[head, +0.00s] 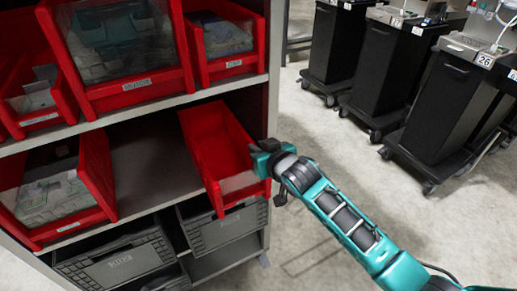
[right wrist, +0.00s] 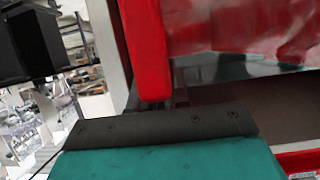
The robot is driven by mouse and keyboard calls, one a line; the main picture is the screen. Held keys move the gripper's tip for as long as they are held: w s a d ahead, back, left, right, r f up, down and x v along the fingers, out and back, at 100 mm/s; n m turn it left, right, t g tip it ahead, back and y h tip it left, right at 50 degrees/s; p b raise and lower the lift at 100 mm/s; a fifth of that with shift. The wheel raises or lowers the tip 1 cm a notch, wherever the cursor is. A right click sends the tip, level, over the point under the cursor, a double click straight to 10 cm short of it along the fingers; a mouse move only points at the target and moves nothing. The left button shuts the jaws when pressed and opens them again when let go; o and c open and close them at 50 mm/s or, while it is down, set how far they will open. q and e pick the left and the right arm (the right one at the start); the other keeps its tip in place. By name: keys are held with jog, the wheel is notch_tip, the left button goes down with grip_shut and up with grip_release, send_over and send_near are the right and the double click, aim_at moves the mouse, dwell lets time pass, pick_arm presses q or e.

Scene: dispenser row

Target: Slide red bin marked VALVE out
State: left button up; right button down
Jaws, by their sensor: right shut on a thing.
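A red bin (head: 215,140) with a clear front panel sits on the middle shelf at the right. Its front end juts past the shelf edge and it looks empty. I cannot read the label on its front. My right gripper (head: 266,162), teal and dark grey, is shut on the bin's right side near the front corner. In the right wrist view, the red bin (right wrist: 147,45) shows just beyond the gripper's dark finger plate (right wrist: 165,126). The grip itself is partly hidden. My left gripper is not in view.
Other red bins fill the upper shelf (head: 225,88) and the middle shelf's left side (head: 100,170). Grey crates (head: 120,262) stand below. The shelf's right upright (head: 273,85) is close to my right gripper. Black carts (head: 390,60) stand at the back right; the floor between is clear.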

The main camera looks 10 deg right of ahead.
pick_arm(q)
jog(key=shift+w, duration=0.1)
pick_arm(e)
jog(key=c, duration=1)
grip_release()
pick_arm(q)
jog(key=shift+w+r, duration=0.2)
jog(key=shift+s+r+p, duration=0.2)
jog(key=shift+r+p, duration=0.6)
jog(key=shift+p, duration=0.15)
pick_arm(e)
jog(key=v, duration=1.3)
jog(key=shift+a, duration=0.1)
